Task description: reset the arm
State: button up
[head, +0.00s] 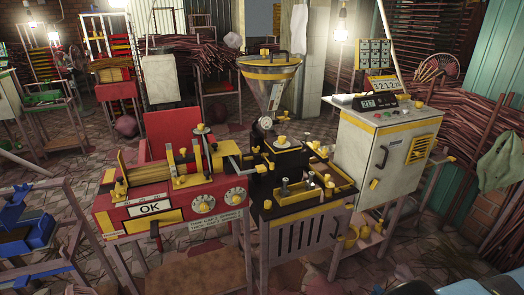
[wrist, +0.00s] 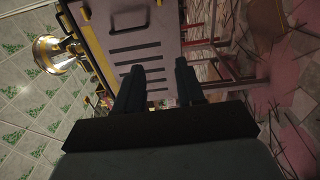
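My gripper (wrist: 160,82) shows in the wrist view with its two dark fingers apart and nothing between them. It is open and empty. Beyond the fingers is the slotted grey front of a machine cabinet (wrist: 140,40), seen tilted; I cannot tell how far away it is. I cannot make out my gripper in the head view.
A red incense extruder (head: 160,198) with an "OK" label stands centre left in the head view. Beside it are a steel hopper (head: 270,85), a slotted cabinet (head: 305,240) and a white control box (head: 385,150). Stick bundles (head: 470,130) stand at right.

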jog(key=w+r+n+g+y, duration=0.35)
jog(key=r+n, duration=0.45)
jog(key=r, duration=0.3)
jog(key=w+r+n+g+y, duration=0.3)
jog(key=w+r+n+g, duration=0.15)
jog(key=r+n, duration=0.5)
jog(key=a+r+n+g+h, duration=0.2)
jog(key=a+r+n+g, duration=0.25)
jog(key=r, duration=0.65)
jog(key=a+r+n+g+h, duration=0.1)
jog(key=a+r+n+g, duration=0.35)
jog(key=r, duration=0.75)
jog(key=s+a+r+n+h, duration=0.3)
jog(key=a+r+n, duration=0.25)
jog(key=r, duration=0.25)
jog(key=s+a+r+n+h, duration=0.3)
jog(key=s+a+r+n, duration=0.15)
jog(key=r+n, duration=0.3)
jog(key=s+a+r+n+t+h, duration=0.2)
jog(key=s+r+n+t, duration=0.1)
jog(key=s+r+n, duration=0.2)
jog(key=s+a+r+n+t+h, duration=0.2)
jog(key=s+a+r+n+t, duration=0.1)
jog(key=s+r, duration=0.4)
jog(key=shift+s+a+n, duration=0.15)
jog(key=shift+s+n, duration=0.5)
jog(key=shift+n, duration=0.2)
